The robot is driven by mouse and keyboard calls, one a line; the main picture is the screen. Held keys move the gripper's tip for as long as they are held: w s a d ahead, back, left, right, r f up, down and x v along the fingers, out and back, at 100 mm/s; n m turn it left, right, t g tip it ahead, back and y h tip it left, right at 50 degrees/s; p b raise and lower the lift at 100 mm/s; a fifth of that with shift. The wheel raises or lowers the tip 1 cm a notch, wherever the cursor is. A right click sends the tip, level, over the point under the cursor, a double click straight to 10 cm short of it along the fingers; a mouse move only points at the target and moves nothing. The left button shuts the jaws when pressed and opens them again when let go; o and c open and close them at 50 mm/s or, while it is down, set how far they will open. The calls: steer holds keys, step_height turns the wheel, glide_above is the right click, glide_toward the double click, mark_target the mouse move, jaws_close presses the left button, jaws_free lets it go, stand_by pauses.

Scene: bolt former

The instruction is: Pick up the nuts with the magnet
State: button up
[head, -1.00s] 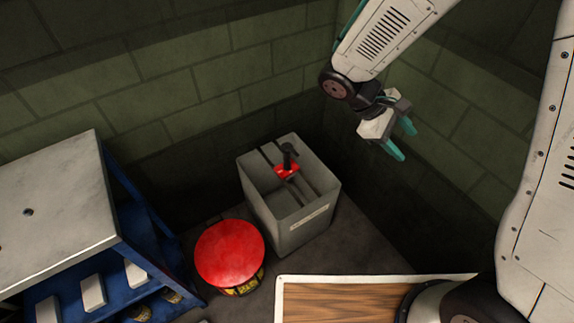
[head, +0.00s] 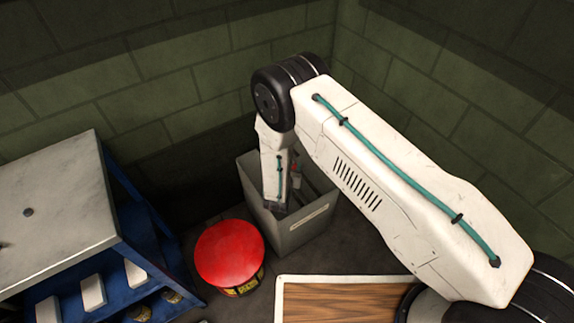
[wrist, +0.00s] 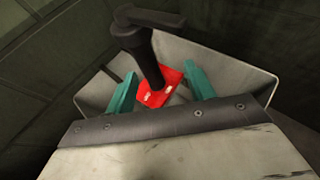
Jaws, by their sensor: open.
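The magnet (wrist: 147,58) has a black upright handle with a crossbar on top and a red base (wrist: 156,97) with pale marks. It stands in the grey bin (head: 299,234). My gripper (wrist: 161,85) is open, with one teal finger on each side of the magnet in the wrist view. I cannot tell whether either finger touches it. In the head view my arm reaches down into the bin, and it hides most of the magnet and the fingertips. No nuts can be made out.
A red round-topped drum (head: 229,253) stands just left of the bin. A metal-topped blue shelf unit (head: 50,205) is farther left. A wooden board with a pale rim (head: 340,302) lies in front. Green block walls close in behind.

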steer(key=shift+n+y, duration=0.4)
steer(key=shift+y, duration=0.1)
steer(key=x, duration=0.2)
steer(key=a+x, duration=0.1)
steer(key=x, duration=0.5)
steer(key=shift+w+a+r, duration=0.2)
steer(key=shift+a+r, duration=0.05)
steer(key=shift+a, duration=0.05)
steer(key=c, duration=1.1)
steer(key=shift+r, duration=0.1)
jaws_close()
